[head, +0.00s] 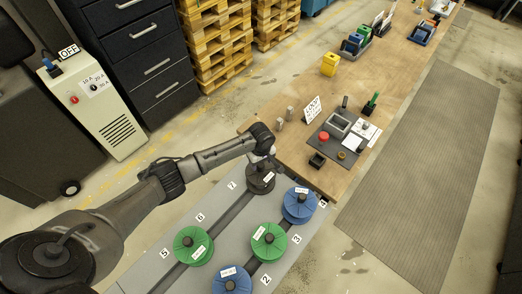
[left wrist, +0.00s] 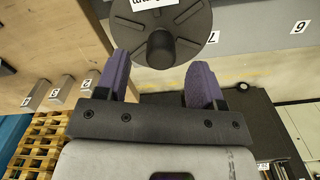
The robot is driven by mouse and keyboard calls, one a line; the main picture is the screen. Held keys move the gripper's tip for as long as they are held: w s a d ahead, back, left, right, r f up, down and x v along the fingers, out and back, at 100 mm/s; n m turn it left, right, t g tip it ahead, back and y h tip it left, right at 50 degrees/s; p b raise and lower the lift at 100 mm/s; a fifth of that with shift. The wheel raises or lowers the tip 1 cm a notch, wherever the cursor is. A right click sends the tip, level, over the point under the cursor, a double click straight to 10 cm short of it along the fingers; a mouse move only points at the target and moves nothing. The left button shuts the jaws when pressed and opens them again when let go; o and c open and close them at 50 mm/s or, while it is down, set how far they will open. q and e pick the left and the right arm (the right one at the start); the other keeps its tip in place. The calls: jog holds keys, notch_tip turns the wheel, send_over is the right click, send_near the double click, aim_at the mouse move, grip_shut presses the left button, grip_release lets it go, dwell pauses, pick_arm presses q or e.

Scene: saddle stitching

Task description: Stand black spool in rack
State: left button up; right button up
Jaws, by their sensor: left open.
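The black spool (head: 261,180) sits at the far end of the grey rack (head: 226,204), by the label 7. In the left wrist view the spool (left wrist: 188,22) shows as a dark disc with a round hub and a white label. My left gripper (head: 264,158) is right at the top of the spool in the head view, partly hiding it. In the left wrist view my left gripper (left wrist: 160,70) is open, its two purple-padded fingers on either side of the hub's end. I cannot tell whether they touch it. My right gripper is not in view.
Blue spools (head: 299,206) and green spools (head: 193,246) stand in other rack places. A wooden table (head: 290,148) adjoins the rack's far end, with a dark tray (head: 326,143) of small items. A drawer cabinet (head: 145,50) and pallets (head: 218,45) stand behind.

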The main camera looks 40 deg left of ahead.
pick_arm(q)
notch_tip(320, 180, up, 8)
jog(key=shift+r, duration=0.25)
dwell(0.6)
